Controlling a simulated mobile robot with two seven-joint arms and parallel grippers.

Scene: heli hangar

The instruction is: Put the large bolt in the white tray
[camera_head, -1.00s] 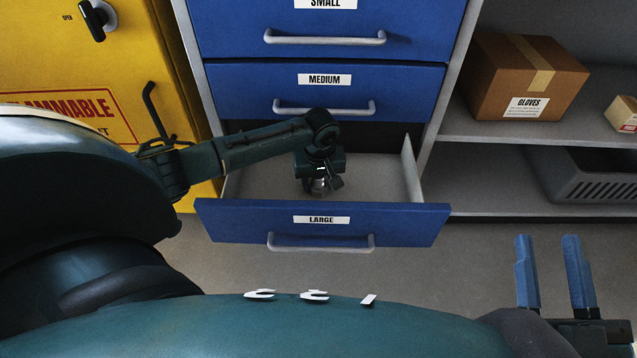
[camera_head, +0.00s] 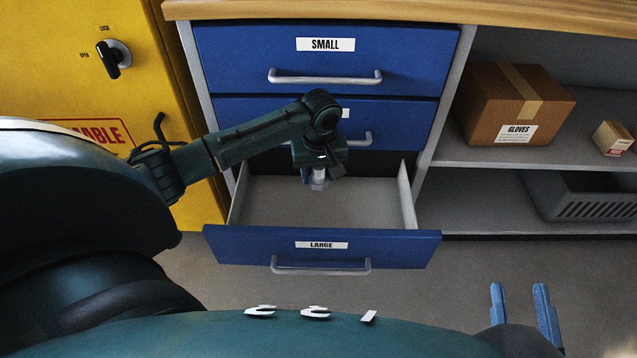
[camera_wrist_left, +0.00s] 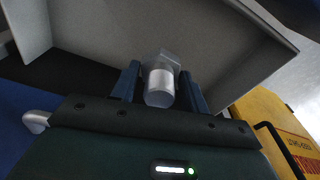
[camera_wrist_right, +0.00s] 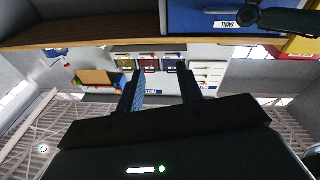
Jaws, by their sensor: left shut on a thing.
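The large bolt (camera_wrist_left: 160,82) is silver with a hexagonal head and a thick round shank. In the left wrist view it sits between the two blue fingers of my left gripper (camera_wrist_left: 162,88), which is shut on it. In the head view my left gripper (camera_head: 318,172) is over the open LARGE drawer (camera_head: 322,246), and the bolt (camera_head: 319,179) shows below the wrist. My right gripper (camera_head: 524,312) is at the lower right, its blue fingers apart and empty. It also shows open in the right wrist view (camera_wrist_right: 160,92). I see no white tray in the head view.
The MEDIUM drawer (camera_head: 230,118) and SMALL drawer (camera_head: 230,57) above are closed. A yellow flammables cabinet (camera_head: 60,80) stands at left. Shelves at right hold a gloves box (camera_head: 515,105) and a grey crate (camera_head: 585,195). A wooden worktop (camera_head: 420,11) runs above the drawers.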

